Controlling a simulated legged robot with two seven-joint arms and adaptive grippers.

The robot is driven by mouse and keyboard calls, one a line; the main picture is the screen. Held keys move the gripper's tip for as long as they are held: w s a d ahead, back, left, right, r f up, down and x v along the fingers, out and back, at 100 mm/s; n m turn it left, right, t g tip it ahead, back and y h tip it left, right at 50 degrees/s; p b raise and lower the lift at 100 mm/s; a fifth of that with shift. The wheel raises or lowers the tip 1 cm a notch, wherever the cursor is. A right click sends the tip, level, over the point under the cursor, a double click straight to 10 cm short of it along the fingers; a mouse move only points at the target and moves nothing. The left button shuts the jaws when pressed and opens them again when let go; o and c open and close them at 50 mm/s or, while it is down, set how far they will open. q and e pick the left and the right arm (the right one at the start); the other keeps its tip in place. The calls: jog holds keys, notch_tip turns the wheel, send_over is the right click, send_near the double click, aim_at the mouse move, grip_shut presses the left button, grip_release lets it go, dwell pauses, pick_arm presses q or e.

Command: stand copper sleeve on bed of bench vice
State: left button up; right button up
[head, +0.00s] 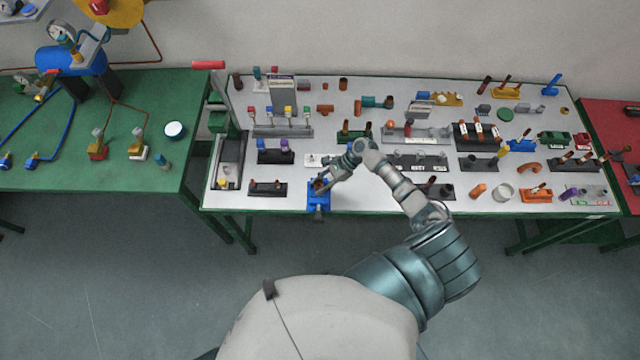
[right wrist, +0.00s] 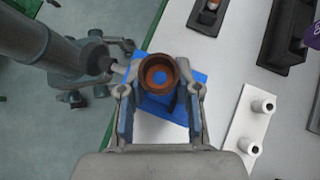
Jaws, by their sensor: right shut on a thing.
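The copper sleeve (right wrist: 158,74) is a short brown ring seen end-on in the right wrist view, with blue showing through its bore. My right gripper (right wrist: 160,95) has its two fingers on either side of the sleeve and is shut on it. The blue bench vice (head: 319,196) stands at the front edge of the white table. Its blue body (right wrist: 185,105) shows behind the sleeve in the right wrist view. In the head view my right gripper (head: 322,187) is over the vice. Whether the sleeve touches the bed is hidden. My left gripper is not in view.
The white table (head: 400,205) carries many racks and fittings. A black holder (head: 267,188) stands left of the vice. A white plate with two pegs (right wrist: 249,125) lies to the right in the wrist view. A lever press (head: 232,150) stands at the table's left end.

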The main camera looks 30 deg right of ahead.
jog(key=shift+f, duration=0.25)
jog(key=shift+f+b, duration=0.5)
jog(key=shift+f, duration=0.1)
jog(key=o, duration=1.1)
jog(key=shift+o, duration=0.2)
jog(key=v, duration=1.2)
jog(key=shift+w, duration=0.1)
